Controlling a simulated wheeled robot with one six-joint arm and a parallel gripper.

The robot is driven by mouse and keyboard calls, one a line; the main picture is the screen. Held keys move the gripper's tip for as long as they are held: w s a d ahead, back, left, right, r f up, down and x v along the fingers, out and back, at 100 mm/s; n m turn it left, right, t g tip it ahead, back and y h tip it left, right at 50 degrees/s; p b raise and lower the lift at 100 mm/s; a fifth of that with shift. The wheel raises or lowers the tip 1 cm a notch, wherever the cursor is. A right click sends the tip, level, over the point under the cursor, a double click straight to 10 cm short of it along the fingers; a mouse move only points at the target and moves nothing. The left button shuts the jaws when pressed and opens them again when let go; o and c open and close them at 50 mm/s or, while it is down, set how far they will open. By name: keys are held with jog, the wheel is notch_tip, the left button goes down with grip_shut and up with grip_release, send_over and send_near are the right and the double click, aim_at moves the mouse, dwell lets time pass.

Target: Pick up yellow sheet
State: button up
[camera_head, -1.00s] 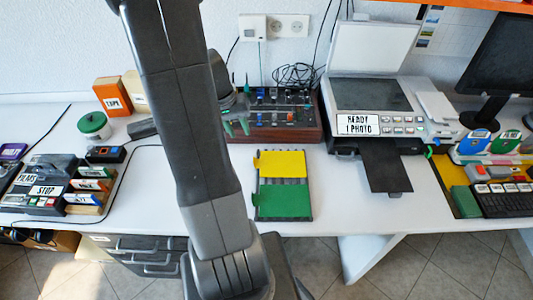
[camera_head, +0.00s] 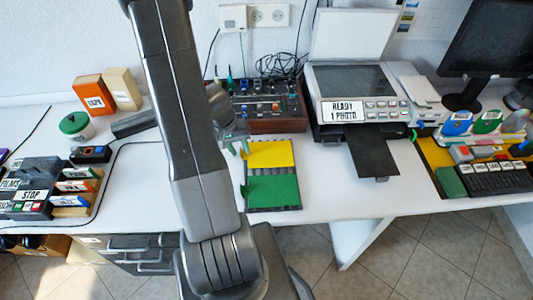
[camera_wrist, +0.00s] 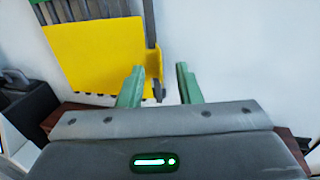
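The yellow sheet (camera_head: 271,154) lies flat on the upper part of a dark slotted tray (camera_head: 297,174), above a green sheet (camera_head: 272,191). In the wrist view the yellow sheet (camera_wrist: 95,55) fills the upper left, with a tab at its right edge near my fingertips. My gripper (camera_head: 234,147) is beside the sheet's upper left corner in the head view, partly hidden by my arm.
A knob-covered control box (camera_head: 270,104) stands just behind the tray. A printer (camera_head: 355,95) with a dark output tray stands to the right. A label device marked STOP (camera_head: 35,190) is at the left. White table is free right of the tray.

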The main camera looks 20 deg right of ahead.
jog(key=shift+d+f, duration=0.1)
jog(key=shift+f, duration=0.3)
grip_shut()
